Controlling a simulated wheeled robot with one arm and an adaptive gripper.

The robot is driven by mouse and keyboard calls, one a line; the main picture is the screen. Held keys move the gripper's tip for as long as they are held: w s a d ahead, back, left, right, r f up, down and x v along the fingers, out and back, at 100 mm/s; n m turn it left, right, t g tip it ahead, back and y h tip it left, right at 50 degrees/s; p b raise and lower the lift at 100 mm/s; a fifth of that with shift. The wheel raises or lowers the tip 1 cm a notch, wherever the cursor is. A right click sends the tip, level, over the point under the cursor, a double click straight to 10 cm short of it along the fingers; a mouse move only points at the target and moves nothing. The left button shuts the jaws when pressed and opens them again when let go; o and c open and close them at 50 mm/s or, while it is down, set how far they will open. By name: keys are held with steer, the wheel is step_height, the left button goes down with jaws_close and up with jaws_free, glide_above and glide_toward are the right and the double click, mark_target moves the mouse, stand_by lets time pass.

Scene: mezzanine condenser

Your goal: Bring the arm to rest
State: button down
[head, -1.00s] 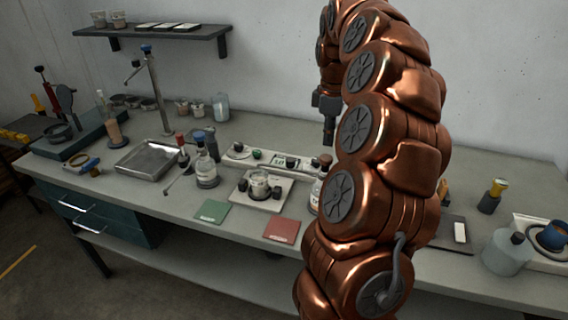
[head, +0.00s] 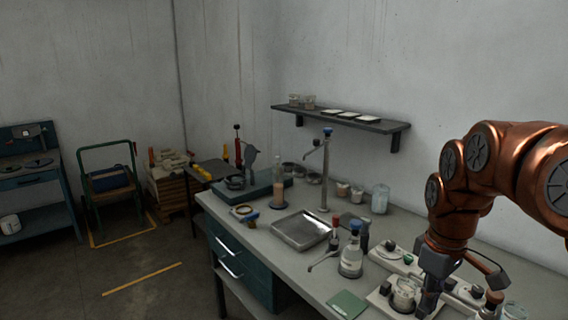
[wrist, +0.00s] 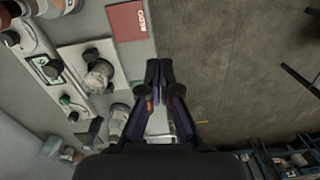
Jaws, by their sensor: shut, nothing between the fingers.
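My copper arm (head: 480,175) reaches in from the right in the head view, bent over the bench. My gripper (head: 427,303) points down above the bench, beside the small plate holding a glass jar (head: 404,293). In the wrist view my gripper (wrist: 159,70) has its dark fingers together, with nothing between them. The bench and floor lie below the fingertips. The jar also shows in the wrist view (wrist: 97,76), left of the fingers and apart from them.
The bench (head: 255,245) holds a metal tray (head: 301,230), a blue-capped bottle (head: 351,257) and a green mat (head: 347,305). A red mat (wrist: 128,21) lies ahead of the fingers. A wall shelf (head: 345,118) hangs above. Open floor (head: 130,270) lies left.

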steer(key=s+a+f+m, duration=0.3)
steer(key=s+a, duration=0.3)
steer(key=s, duration=0.4)
steer(key=s+a+f+m+g, duration=0.1)
steer(key=s+a+f+m, duration=0.1)
steer(key=s+a+f, duration=0.4)
steer(key=s, duration=0.3)
steer(key=shift+s+a+m, duration=0.2)
steer(key=shift+s+m, duration=0.15)
steer(key=shift+m, duration=0.05)
